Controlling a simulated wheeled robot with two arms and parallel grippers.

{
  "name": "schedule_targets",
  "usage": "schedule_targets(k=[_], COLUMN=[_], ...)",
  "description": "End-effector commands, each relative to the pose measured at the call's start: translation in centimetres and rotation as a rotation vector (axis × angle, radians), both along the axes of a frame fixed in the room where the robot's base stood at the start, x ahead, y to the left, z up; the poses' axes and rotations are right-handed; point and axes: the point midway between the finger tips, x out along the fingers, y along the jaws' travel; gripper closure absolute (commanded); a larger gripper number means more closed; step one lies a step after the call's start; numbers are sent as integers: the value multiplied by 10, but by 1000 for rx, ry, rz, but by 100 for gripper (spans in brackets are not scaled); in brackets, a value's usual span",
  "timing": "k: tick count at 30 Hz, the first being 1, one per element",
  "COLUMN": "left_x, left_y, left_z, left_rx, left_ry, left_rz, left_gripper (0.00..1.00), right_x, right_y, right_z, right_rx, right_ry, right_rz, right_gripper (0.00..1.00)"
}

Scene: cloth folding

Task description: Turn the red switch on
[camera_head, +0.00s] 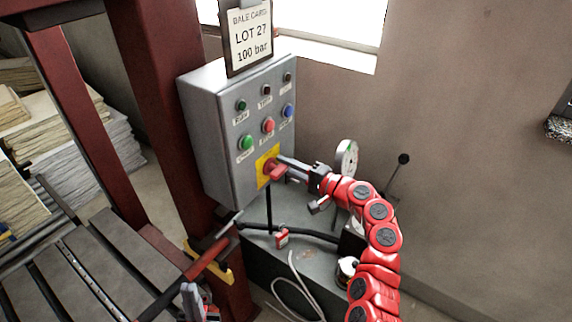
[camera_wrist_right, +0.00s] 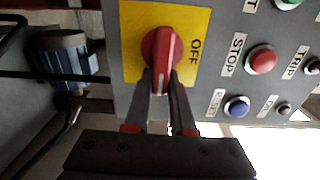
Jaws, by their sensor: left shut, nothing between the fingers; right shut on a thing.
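The red switch (camera_head: 273,171) is a rotary knob on a yellow plate (camera_head: 262,160) at the lower part of the grey control box (camera_head: 208,140). In the right wrist view the red switch (camera_wrist_right: 158,45) shows its handle with a pale stripe, pointing down toward my gripper, and "OFF" is printed beside it on the yellow plate. My right gripper (camera_head: 283,164) reaches in from the right; its two fingers (camera_wrist_right: 161,85) are shut on the switch handle, one on each side. My left gripper (camera_head: 197,302) is shut and empty, low near the bottom edge of the head view, partly cut off.
Green, red and blue buttons sit above the switch; the red STOP button (camera_wrist_right: 261,59) is close by. A round gauge (camera_head: 346,158) and a black-knobbed lever (camera_head: 398,175) stand right of the box. A dark red post (camera_head: 160,100) stands left of it.

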Motion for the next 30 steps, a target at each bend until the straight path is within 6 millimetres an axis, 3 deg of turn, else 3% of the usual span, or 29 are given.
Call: schedule_targets(k=[5, 6, 10, 22, 26, 30], left_x=[0, 0, 0, 0, 0, 0], left_y=[0, 0, 0, 0, 0, 0], left_z=[0, 0, 0, -3, -10, -23], left_rx=[0, 0, 0, 0, 0, 0], left_ry=[0, 0, 0, 0, 0, 0], left_rz=[0, 0, 0, 0, 0, 0], left_gripper=[100, 100, 100, 100, 100, 100], right_x=[0, 0, 0, -3, -13, -34], right_y=[0, 0, 0, -6, -21, -50], right_z=[-1, -1, -1, -1, -3, -5], right_rx=[-1, -1, 0, 0, 1, 0], right_ry=[2, 2, 1, -1, -2, -4], right_rz=[-1, -1, 0, -3, -5, -9], right_gripper=[100, 72, 49, 48, 48, 48])
